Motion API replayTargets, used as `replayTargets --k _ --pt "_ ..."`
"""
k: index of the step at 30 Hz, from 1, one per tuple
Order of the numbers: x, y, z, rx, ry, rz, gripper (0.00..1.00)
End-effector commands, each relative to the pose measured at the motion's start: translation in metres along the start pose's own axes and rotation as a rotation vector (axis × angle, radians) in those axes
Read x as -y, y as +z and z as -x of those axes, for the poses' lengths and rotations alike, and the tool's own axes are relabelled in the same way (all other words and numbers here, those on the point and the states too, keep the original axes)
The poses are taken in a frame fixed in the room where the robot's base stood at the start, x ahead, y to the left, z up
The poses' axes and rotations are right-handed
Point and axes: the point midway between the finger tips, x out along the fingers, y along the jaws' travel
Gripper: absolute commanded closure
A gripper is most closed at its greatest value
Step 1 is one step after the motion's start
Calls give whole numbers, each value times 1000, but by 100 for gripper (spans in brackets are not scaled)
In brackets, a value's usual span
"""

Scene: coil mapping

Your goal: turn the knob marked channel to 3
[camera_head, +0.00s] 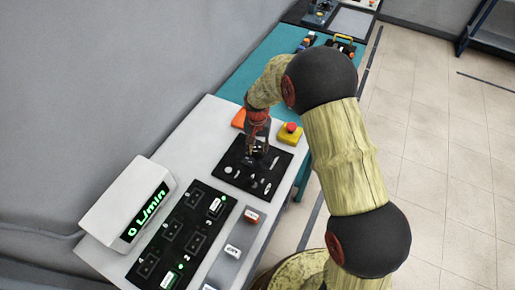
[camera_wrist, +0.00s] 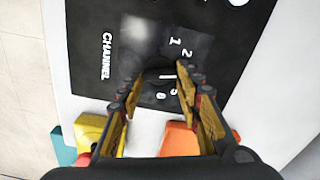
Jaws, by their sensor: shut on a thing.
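The black panel (camera_head: 232,160) with the channel knob lies on a light grey table. It also shows in the wrist view (camera_wrist: 200,20), with the word CHANNEL and the numbers 1, 2, 5 and 6 readable. The dark channel knob (camera_wrist: 163,72) sits between my fingertips, with a white line visible on it. My gripper (camera_wrist: 159,78) is shut on this knob, one finger on each side. In the head view my gripper (camera_head: 256,148) points down onto the panel and hides the knob. The 3 and 4 are hidden or unclear.
A yellow box with a red button (camera_head: 291,132) and an orange block (camera_head: 239,118) stand behind the panel. Free floor lies right.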

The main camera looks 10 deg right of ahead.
Motion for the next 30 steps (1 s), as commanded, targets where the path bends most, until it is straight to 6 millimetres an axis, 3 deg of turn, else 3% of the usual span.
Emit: replayTargets --k 3,4,13,23,30 --pt "0 0 0 -1 -1 1 91" --pt "0 0 0 -1 -1 1 64" --pt "0 0 0 -1 0 1 47" --pt "0 0 2 -1 -1 1 47" --pt "1 -1 33 -5 -3 1 47"
